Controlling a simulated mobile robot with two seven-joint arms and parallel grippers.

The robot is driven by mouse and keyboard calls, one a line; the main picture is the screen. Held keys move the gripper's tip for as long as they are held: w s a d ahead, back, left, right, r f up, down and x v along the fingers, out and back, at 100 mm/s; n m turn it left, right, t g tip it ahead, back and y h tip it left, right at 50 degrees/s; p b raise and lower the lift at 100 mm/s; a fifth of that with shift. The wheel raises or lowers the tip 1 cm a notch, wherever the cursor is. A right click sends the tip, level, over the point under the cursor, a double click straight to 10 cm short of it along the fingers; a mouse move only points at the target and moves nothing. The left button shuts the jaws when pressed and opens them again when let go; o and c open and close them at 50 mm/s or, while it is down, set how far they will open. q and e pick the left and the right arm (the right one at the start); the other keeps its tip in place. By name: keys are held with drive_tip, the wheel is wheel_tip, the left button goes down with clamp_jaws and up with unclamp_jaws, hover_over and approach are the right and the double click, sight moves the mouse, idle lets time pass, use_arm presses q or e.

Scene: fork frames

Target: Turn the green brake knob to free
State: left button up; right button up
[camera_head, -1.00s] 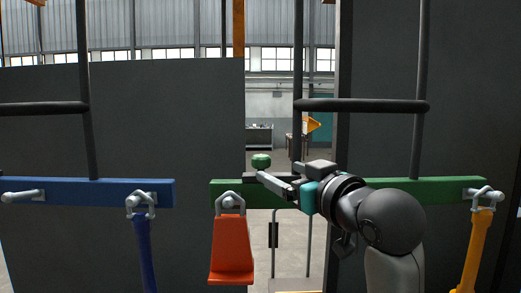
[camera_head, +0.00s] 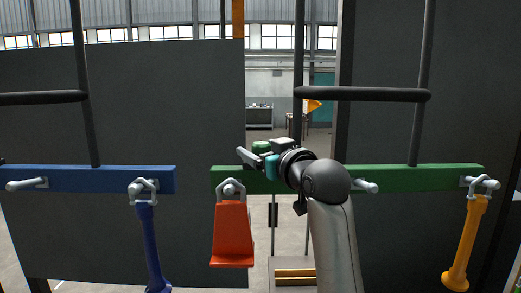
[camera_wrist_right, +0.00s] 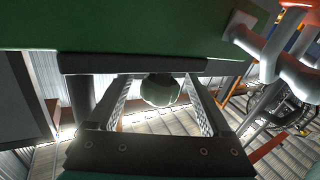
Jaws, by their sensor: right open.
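The round green knob (camera_head: 262,147) shows at the green beam (camera_head: 420,178), in the gap between two dark panels. My right gripper (camera_head: 257,158) is at the knob and partly hides it in the head view. In the right wrist view the knob (camera_wrist_right: 160,92) sits between the two open fingers of the gripper (camera_wrist_right: 160,100), with a gap visible on both sides. The green beam (camera_wrist_right: 120,25) fills the top of that view. I cannot tell which setting the knob points to. My left gripper is not in view.
A red paddle-shaped handle (camera_head: 232,235) hangs from the green beam just left of my right arm. A yellow handle (camera_head: 466,245) hangs at the far right. A blue beam (camera_head: 90,179) with a blue handle (camera_head: 149,240) is at the left. Dark bars (camera_head: 360,94) stand above.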

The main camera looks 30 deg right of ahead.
clamp_jaws()
idle(0.7)
